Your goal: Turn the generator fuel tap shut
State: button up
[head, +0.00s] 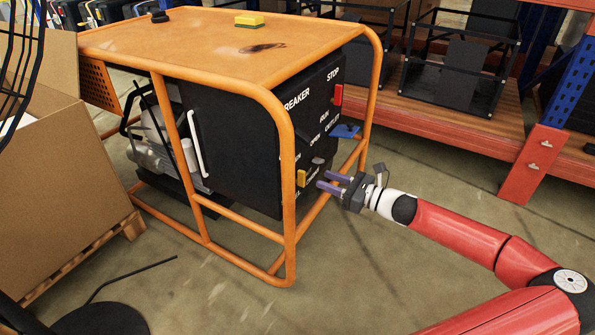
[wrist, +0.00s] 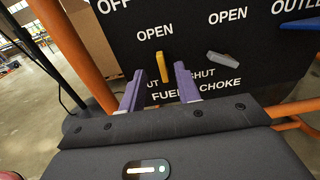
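The fuel tap is a yellow lever (wrist: 162,67) on the generator's black panel (wrist: 190,40), above the word FUEL. It stands nearly upright, with OPEN above it and a partly hidden SHUT below left. It also shows in the head view (head: 301,178). My gripper (wrist: 160,69) is open, its two purple fingers spread on either side of the lever in the wrist view. In the head view my gripper (head: 323,181) points at the panel with its fingertips just short of the lever. I see no contact. The fingers partly hide the lower lettering.
A grey choke lever (wrist: 224,57) sits right of the tap, and a blue outlet part (head: 346,131) is farther right. The orange frame (head: 291,215) surrounds the generator; one post stands close left of the tap. Shelving (head: 470,130) stands behind.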

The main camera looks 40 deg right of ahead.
aim_at(305, 173)
jog(key=b+x, duration=0.1)
jog(key=x, duration=0.6)
jog(key=shift+s, duration=0.1)
grip_shut()
